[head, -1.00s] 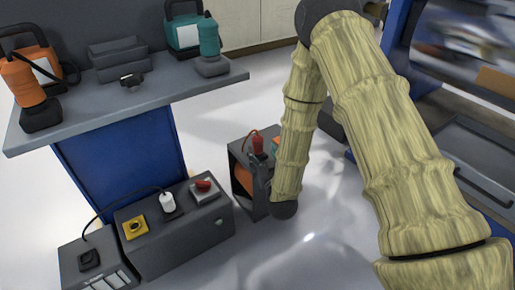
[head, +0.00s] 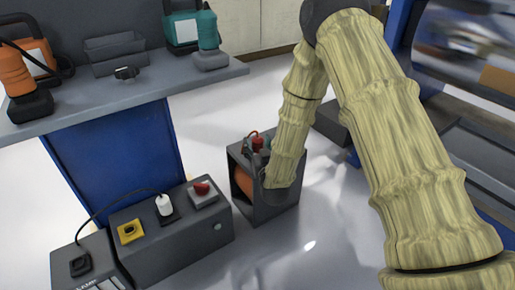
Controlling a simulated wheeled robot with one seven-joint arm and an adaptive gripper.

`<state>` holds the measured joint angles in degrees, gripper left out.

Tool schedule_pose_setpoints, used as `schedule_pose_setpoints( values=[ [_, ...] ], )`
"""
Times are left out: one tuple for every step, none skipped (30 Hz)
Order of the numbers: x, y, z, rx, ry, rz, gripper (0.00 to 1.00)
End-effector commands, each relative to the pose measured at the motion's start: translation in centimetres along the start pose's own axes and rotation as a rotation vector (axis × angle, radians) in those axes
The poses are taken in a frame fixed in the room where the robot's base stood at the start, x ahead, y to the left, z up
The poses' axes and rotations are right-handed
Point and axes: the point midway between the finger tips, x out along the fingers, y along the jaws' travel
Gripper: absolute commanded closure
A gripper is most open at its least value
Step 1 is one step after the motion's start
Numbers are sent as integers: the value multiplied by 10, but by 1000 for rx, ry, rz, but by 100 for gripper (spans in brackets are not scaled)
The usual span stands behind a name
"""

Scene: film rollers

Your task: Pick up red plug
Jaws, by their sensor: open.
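A red plug (head: 258,142) with a dark red cable stands at the top of a dark grey open-sided box (head: 272,211) on the floor, in the middle of the head view. My gripper (head: 258,153) is at the top of this box, right by the red plug. Its jaws are open, but my arm's last link and the box's edge hide much of them. Contact with the plug cannot be told.
Left of the box, a long grey control box (head: 180,241) carries a red switch-like part (head: 202,188), a white plug (head: 164,204) and a yellow part (head: 130,232). A grey bench (head: 150,90) with orange and teal tools stands behind. A large machine (head: 460,60) is at the right.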

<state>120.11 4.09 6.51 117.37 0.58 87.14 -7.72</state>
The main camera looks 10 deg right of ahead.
Motion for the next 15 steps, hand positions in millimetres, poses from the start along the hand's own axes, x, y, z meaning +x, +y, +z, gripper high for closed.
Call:
schedule_pose_setpoints(
  values=[
    [0, 0, 0, 0, 0, 0, 39],
    [0, 0, 0, 0, 0, 0, 41],
    [0, 0, 0, 0, 0, 0, 48],
    [0, 0, 0, 0, 0, 0, 53],
    [0, 0, 0, 0, 0, 0, 59],
    [0, 0, 0, 0, 0, 0, 66],
    [0, 0, 0, 0, 0, 0, 72],
    [0, 0, 0, 0, 0, 0, 77],
    [0, 0, 0, 0, 0, 0, 84],
    [0, 0, 0, 0, 0, 0, 90],
    [0, 0, 0, 0, 0, 0, 94],
    [0, 0, 0, 0, 0, 0, 98],
    [0, 0, 0, 0, 0, 0, 98],
    [0, 0, 0, 0, 0, 0, 98],
    [0, 0, 0, 0, 0, 0, 98]
  ],
)
